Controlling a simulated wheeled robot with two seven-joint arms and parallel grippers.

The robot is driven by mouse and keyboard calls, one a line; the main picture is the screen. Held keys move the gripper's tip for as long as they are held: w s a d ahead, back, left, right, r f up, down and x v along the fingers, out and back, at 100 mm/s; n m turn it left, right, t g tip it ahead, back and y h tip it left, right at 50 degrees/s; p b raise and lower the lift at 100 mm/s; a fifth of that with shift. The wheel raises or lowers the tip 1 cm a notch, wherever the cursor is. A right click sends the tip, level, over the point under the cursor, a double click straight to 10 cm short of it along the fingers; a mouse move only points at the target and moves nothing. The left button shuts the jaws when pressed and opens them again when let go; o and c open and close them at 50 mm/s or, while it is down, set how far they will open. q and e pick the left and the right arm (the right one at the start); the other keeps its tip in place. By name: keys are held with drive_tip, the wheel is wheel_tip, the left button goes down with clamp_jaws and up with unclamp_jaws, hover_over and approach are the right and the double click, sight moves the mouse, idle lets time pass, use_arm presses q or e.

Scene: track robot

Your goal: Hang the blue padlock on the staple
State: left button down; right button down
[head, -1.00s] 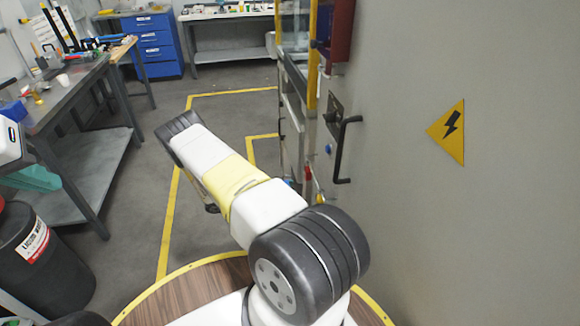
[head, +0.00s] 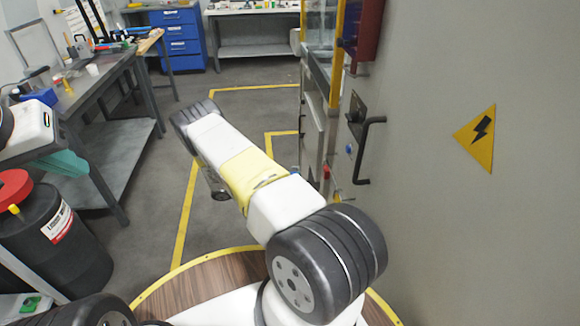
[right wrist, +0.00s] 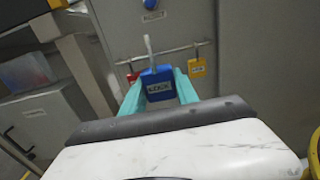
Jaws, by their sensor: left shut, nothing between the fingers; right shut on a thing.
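The blue padlock (right wrist: 158,84) shows in the right wrist view with a label on its front and its pale shackle pointing up. My right gripper (right wrist: 159,92) is shut on it, one teal finger on each side. In the head view the right gripper is hidden behind my own arm. Behind the padlock a thin horizontal metal bar (right wrist: 185,49) crosses a grey panel; I cannot tell whether it is the staple. The padlock overlaps this bar in the picture; contact cannot be told. My left gripper (head: 62,164), teal, is shut and empty at the left of the head view.
A red tag or lock (right wrist: 133,77) and a yellow one (right wrist: 197,67) hang by the bar. A tall grey cabinet with a black handle (head: 368,150) fills the right. A workbench (head: 88,88) and a black drum (head: 60,240) stand left.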

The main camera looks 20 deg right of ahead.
drive_tip(key=s+d+r, duration=0.1)
drive_tip(key=d+r, duration=0.1)
drive_tip(key=r, duration=1.5)
drive_tip(key=s+d+r, duration=0.1)
drive_tip(key=d+r, duration=0.1)
drive_tip(key=r, duration=1.6)
drive_tip(key=shift+x, duration=4.25)
drive_tip(key=shift+s+d+f, duration=0.1)
drive_tip(key=shift+f, duration=0.9)
drive_tip(key=c, duration=0.9)
unclamp_jaws()
drive_tip(key=shift+o, duration=0.2)
